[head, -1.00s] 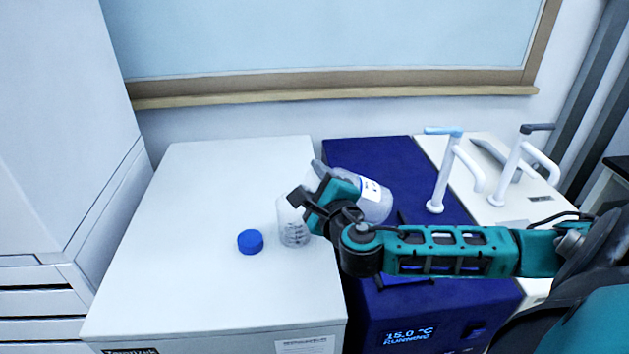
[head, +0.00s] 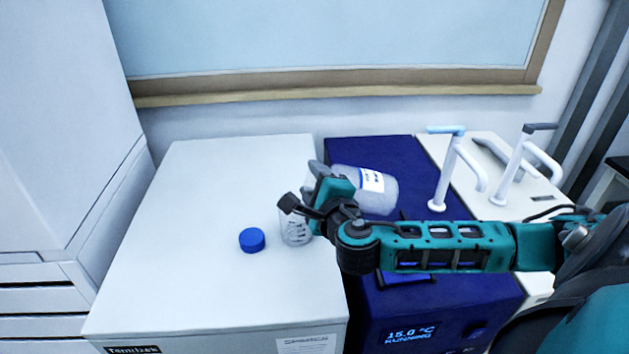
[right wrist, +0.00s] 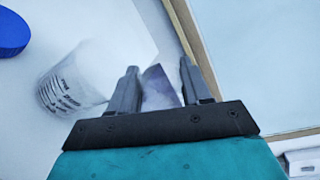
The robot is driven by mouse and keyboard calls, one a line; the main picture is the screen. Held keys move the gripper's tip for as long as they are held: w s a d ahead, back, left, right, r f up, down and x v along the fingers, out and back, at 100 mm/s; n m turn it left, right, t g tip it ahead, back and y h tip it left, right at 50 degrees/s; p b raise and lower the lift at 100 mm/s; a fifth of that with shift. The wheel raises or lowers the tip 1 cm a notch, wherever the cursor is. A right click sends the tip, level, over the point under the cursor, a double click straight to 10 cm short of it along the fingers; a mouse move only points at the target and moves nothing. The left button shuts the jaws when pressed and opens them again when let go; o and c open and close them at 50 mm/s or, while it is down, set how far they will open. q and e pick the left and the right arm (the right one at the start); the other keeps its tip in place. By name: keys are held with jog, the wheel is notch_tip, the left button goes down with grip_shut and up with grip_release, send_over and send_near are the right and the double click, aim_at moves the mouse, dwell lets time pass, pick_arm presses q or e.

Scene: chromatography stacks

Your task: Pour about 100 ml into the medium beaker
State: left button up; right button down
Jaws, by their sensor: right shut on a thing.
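A clear beaker with dark printed markings (head: 294,229) stands on the white box top, partly hidden behind my right gripper. It also shows in the right wrist view (right wrist: 68,84). My right gripper (head: 302,185) is shut on a clear bottle with a white and blue label (head: 378,192). The bottle lies tilted almost level, its base to the right over the blue unit and its neck end toward the beaker. The gripper hides the bottle's mouth, and I cannot tell whether liquid is flowing. My left gripper is not in view.
A blue cap (head: 252,240) lies left of the beaker on the white box (head: 200,210). The blue unit (head: 360,152) with a lit display stands to its right. White taps (head: 449,170) stand further right. The box's left part is clear.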

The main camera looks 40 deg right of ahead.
jog(key=shift+r, duration=0.15)
jog(key=shift+w+a+n, duration=0.1)
jog(key=shift+a+n, duration=0.05)
jog(key=shift+n, duration=0.75)
dwell(0.6)
dwell(0.4)
jog(key=shift+d+r+m+b, duration=0.1)
jog(key=shift+d+m+b, duration=0.2)
jog(key=shift+m, duration=0.6)
jog(key=shift+s+d+r+m+t, duration=0.15)
jog(key=shift+r+m+t, duration=0.1)
jog(key=shift+r+m, duration=0.5)
jog(key=shift+s+a+r+m+t, duration=0.1)
jog(key=shift+r+m+t, duration=0.25)
jog(key=shift+m, duration=0.6)
jog(key=shift+r, duration=0.1)
